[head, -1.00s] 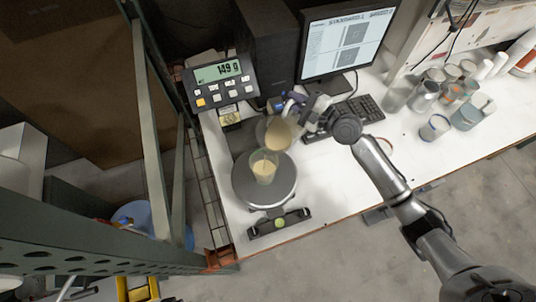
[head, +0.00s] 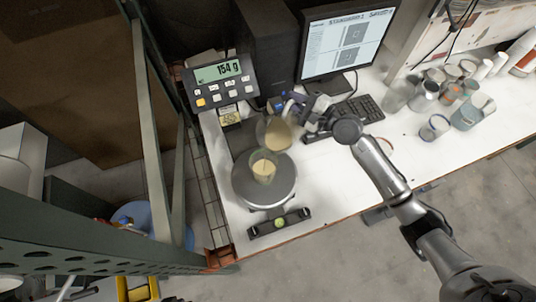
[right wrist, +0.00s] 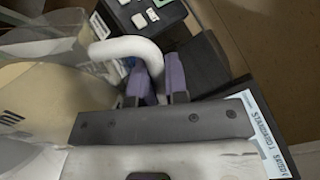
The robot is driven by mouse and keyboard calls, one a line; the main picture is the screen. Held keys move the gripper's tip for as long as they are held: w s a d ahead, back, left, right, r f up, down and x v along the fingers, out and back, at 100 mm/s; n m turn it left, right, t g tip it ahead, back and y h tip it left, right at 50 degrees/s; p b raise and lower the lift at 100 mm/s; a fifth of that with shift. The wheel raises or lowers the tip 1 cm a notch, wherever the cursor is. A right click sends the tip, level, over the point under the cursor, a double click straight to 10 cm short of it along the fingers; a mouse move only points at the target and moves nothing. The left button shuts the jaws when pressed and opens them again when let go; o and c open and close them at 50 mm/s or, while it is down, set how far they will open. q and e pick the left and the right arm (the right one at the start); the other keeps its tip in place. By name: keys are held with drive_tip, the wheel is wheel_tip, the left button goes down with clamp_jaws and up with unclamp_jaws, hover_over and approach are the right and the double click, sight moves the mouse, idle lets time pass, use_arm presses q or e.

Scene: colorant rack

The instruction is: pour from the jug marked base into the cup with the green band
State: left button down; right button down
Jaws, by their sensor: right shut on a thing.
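The jug (head: 277,136), clear with cream-coloured liquid, is tilted above and slightly right of the cup. My right gripper (head: 293,103) is shut on the jug's white handle (right wrist: 130,47); its purple fingers (right wrist: 160,80) show around it in the right wrist view. Dark marking shows on the jug (right wrist: 40,105) there, too cut off to read. The cup (head: 264,171) has a greenish tint and holds cream liquid; its band is not clear. It stands on the round scale plate (head: 244,191). A pour stream is hard to make out. My left gripper is not in view.
The scale display (head: 219,72) reads 154 g. A monitor (head: 346,42) and keyboard (head: 360,110) stand behind. Several cups and jars (head: 434,127) stand at the right of the white table (head: 335,185). A shelf frame (head: 160,130) rises close at the left.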

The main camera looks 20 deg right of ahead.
drive_tip(key=shift+r, duration=0.1)
idle(0.6)
drive_tip(key=d+f+m+b, duration=0.1)
drive_tip(key=w+d+f+m+b, duration=0.1)
drive_tip(key=f+m, duration=0.1)
drive_tip(key=w+d+f+m+b, duration=0.1)
drive_tip(key=f, duration=0.1)
drive_tip(key=shift+w+d, duration=0.1)
drive_tip(key=shift+d, duration=0.05)
drive_tip(key=shift+r, duration=0.15)
drive_tip(key=shift+w+d+f+m+b, duration=1.3)
drive_tip(key=shift+d+f+m, duration=1)
drive_tip(key=shift+f+m, duration=1.6)
wheel_tip(320, 180, up, 4)
drive_tip(key=p, duration=0.5)
drive_tip(key=shift+w+r, duration=0.15)
